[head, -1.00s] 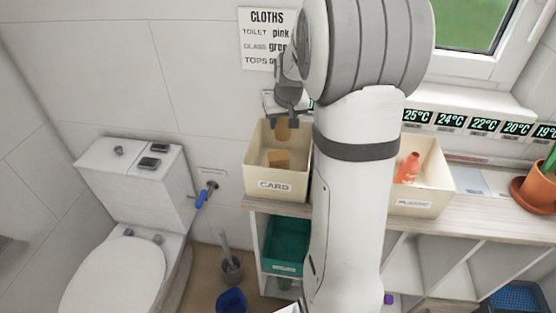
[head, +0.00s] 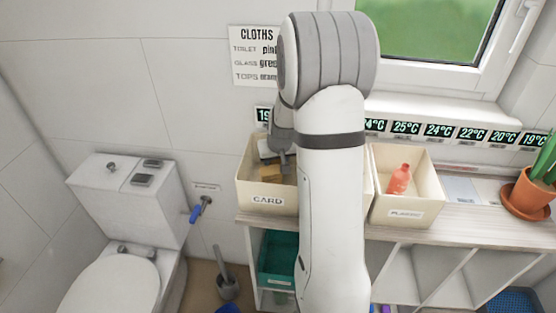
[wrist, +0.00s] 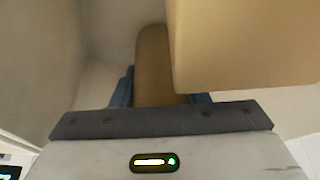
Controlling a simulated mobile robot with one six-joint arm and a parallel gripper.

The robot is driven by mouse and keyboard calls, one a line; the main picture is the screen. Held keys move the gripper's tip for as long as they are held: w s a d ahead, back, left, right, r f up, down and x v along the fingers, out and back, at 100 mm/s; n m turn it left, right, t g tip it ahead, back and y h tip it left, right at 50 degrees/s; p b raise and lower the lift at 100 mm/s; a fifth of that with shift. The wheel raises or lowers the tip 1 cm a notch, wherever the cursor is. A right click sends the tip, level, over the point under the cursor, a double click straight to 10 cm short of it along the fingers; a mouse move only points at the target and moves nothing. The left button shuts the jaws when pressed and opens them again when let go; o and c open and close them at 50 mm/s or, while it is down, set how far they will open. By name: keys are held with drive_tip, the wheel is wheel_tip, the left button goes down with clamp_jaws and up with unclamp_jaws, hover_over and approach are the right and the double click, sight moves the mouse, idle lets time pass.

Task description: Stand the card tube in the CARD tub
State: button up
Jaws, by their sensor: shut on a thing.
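The card tube (wrist: 152,62) is brown and stands out between the two blue fingers of my gripper (wrist: 160,92) in the wrist view. My gripper is shut on it. In the head view my gripper (head: 275,150) is down at the mouth of the cream CARD tub (head: 267,201), and the tube cannot be made out clearly there. A brown card box (head: 270,173) lies in the tub; in the wrist view a large tan face (wrist: 245,40) beside the tube appears to be this box. Whether the tube touches the tub floor cannot be told.
My arm hides the tub's right part. The PLASTIC tub (head: 405,214) with a red bottle (head: 400,179) stands to the right on the shelf top (head: 465,220). A potted plant (head: 530,195) is farther right. The wall is close behind the tubs.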

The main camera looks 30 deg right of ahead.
drive_tip(key=o, duration=0.9)
drive_tip(key=shift+f, duration=0.1)
drive_tip(key=shift+o, duration=0.2)
drive_tip(key=shift+r+p, duration=0.25)
drive_tip(key=shift+p, duration=0.05)
drive_tip(key=b+v, duration=0.1)
drive_tip(key=v, duration=1.1)
drive_tip(key=s+a+r+n, duration=0.1)
drive_tip(key=s+a, duration=0.6)
drive_tip(key=s, duration=0.4)
drive_tip(key=s+a+r+n+g+y, duration=0.1)
drive_tip(key=s+a, duration=0.6)
drive_tip(key=s, duration=0.4)
drive_tip(key=shift+a+g, duration=0.2)
drive_tip(key=shift+g, duration=0.1)
drive_tip(key=shift+r, duration=0.1)
